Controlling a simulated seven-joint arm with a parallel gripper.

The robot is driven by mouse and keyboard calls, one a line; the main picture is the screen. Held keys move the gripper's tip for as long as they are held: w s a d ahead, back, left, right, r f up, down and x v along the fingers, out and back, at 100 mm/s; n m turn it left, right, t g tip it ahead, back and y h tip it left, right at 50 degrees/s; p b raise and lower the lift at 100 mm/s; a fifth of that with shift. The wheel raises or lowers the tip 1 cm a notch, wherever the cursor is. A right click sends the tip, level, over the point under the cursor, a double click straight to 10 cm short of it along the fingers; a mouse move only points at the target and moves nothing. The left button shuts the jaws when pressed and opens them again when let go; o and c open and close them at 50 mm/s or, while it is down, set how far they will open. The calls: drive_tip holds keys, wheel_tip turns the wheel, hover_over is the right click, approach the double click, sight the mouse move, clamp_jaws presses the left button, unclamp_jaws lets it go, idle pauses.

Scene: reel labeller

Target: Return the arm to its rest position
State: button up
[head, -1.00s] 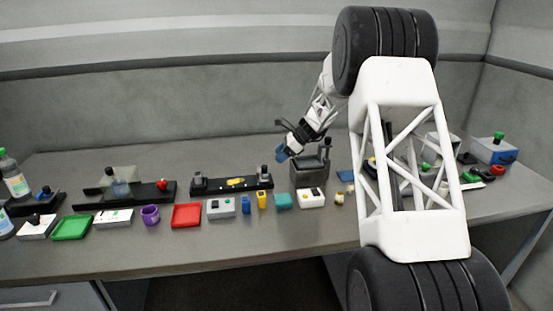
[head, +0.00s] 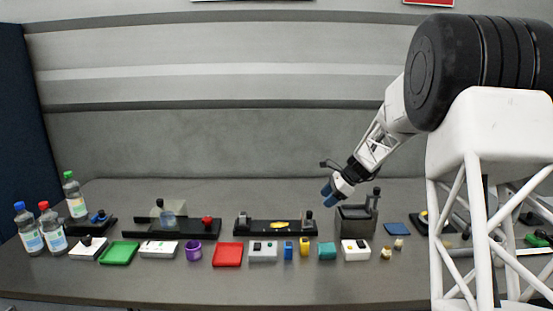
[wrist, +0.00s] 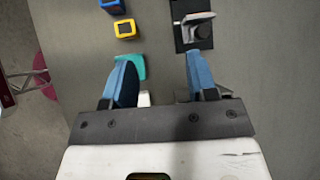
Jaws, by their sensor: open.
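My gripper (head: 329,190) is in the air above the bench, just left of and above the dark grey open-topped box (head: 356,220). In the wrist view my gripper (wrist: 158,75) shows two blue fingers wide apart with nothing held between them. Below the fingers in that view are the bare grey bench top and part of a teal block (wrist: 136,66) beside the left finger. My white lattice arm reaches in from the right and hides part of the bench's right side.
A front row on the bench (head: 200,290) holds a green tray (head: 119,254), purple cup (head: 193,250), red tray (head: 227,254), yellow block (head: 304,246) and white button boxes. Bottles (head: 75,195) stand at the left. Black fixtures (head: 275,227) lie behind. The front strip is clear.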

drive_tip(key=s+a+r+n+h, duration=0.1)
drive_tip(key=s+r+n, duration=0.25)
drive_tip(key=s, duration=0.65)
drive_tip(key=s+a+r+n+h, duration=0.15)
drive_tip(key=s+r, duration=0.25)
drive_tip(key=s, duration=0.5)
drive_tip(key=s+r+n+h, duration=0.1)
drive_tip(key=s+r+n, duration=0.3)
drive_tip(key=s, duration=0.6)
drive_tip(key=s+f+n+h, duration=0.1)
drive_tip(key=s+n, duration=0.1)
drive_tip(key=s, duration=0.7)
drive_tip(key=s+d+f+n+h, duration=0.1)
drive_tip(key=s+n+h, duration=0.1)
drive_tip(key=s, duration=0.7)
drive_tip(key=s+d+f+n+t+h, duration=0.1)
drive_tip(key=s+n, duration=0.3)
drive_tip(key=s, duration=0.6)
drive_tip(key=shift+f, duration=0.2)
